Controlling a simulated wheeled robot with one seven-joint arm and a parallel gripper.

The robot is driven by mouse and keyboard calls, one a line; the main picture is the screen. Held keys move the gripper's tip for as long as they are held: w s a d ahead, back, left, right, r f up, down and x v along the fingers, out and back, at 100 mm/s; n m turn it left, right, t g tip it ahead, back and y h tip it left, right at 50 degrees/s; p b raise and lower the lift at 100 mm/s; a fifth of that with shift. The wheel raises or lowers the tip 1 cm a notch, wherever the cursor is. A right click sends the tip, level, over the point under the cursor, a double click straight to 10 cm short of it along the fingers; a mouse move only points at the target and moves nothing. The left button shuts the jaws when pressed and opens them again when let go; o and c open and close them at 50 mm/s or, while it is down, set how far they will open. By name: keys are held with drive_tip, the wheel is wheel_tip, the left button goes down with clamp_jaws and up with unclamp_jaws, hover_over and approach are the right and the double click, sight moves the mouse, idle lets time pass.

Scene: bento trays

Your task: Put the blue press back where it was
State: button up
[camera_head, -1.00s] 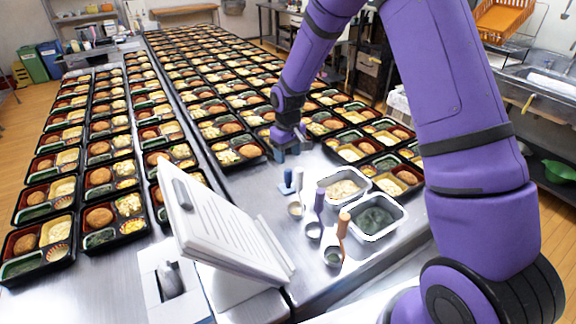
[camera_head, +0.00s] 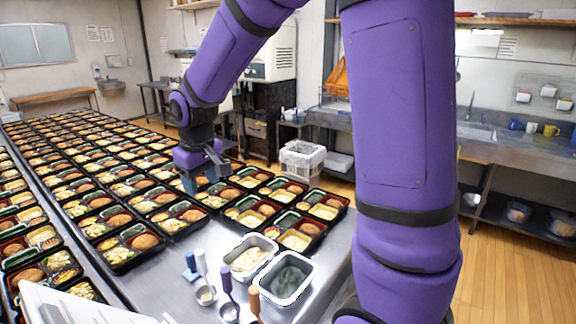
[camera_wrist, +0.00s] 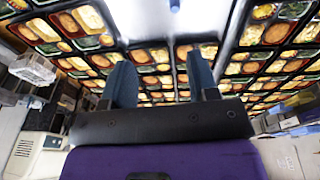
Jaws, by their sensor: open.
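The blue press (camera_head: 191,265) stands on the steel table beside a white-handled scoop (camera_head: 203,278). A small blue thing at the top edge of the wrist view (camera_wrist: 174,5) may be its handle, but too little shows to be sure. My gripper (camera_head: 205,177) is up and beyond the press, above the bento trays, and clear of it. Its two blue fingers (camera_wrist: 161,85) are apart with nothing between them.
Rows of filled bento trays (camera_head: 124,268) cover much of the table. A white machine (camera_head: 75,304) is at the lower left.

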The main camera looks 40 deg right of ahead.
drive_tip(key=s+d+r+m+t, duration=0.1)
drive_tip(key=s+r, duration=0.4)
drive_tip(key=s, duration=0.8)
drive_tip(key=s+d+r+m+t, duration=0.1)
drive_tip(key=s+r, duration=0.5)
drive_tip(key=s, duration=0.6)
drive_tip(key=shift+s+d+r+m+t, duration=0.15)
drive_tip(key=shift+s+d+m+t, duration=0.2)
drive_tip(key=shift+d+t, duration=0.35)
